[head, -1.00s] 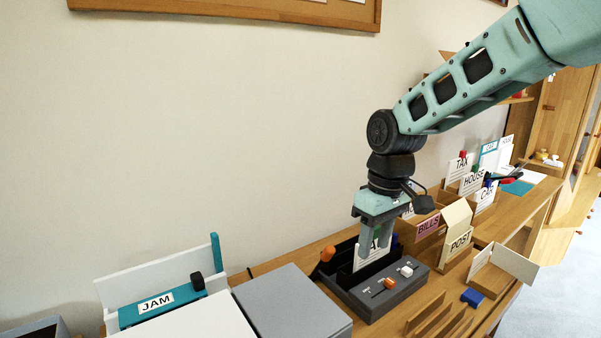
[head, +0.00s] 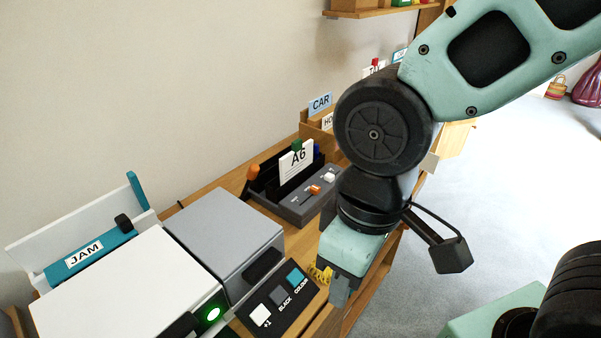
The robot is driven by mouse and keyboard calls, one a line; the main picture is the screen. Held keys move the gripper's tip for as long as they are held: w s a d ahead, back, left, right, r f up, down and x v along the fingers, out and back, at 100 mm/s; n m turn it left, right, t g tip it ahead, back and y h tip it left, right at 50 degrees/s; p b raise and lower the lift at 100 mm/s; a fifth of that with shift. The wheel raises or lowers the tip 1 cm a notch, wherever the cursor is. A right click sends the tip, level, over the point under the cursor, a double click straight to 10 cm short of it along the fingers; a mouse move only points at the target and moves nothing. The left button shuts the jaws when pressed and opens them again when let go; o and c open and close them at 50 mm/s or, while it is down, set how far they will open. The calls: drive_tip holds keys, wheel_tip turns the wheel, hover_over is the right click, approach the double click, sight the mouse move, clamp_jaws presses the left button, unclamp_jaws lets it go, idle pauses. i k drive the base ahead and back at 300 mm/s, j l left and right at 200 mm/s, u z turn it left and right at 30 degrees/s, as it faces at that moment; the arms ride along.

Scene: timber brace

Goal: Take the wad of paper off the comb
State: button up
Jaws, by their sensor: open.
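My gripper (head: 340,298) points down beside the dark button panel, near the front edge of the bench; nothing shows between its fingers. A white sheet or wad marked A6 (head: 297,162) with a green top piece stands upright in a dark grey device (head: 308,203) with an orange knob and small sliders. My gripper is apart from it, nearer the camera. A small yellow object (head: 319,273) lies just left of my gripper, partly covered; I cannot tell whether it is the comb. No other comb is clearly visible.
A grey box (head: 225,240) and a white machine (head: 125,290) with a green light fill the left. A teal bar labelled JAM (head: 88,258) is behind. A button panel (head: 280,300) is in front. A CAR card (head: 320,103) stands at the back. Open floor lies right.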

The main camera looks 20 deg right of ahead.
sight(302, 155)
drive_tip(key=l+u, duration=0.1)
drive_tip(key=u, duration=0.55)
drive_tip(key=l+u, duration=0.45)
drive_tip(key=l, duration=0.15)
drive_tip(key=l+u, duration=0.45)
drive_tip(key=l, duration=0.15)
drive_tip(key=k+l, duration=0.1)
drive_tip(key=l, duration=0.55)
drive_tip(key=l+u, duration=0.1)
drive_tip(key=l, duration=0.55)
drive_tip(key=k, duration=0.05)
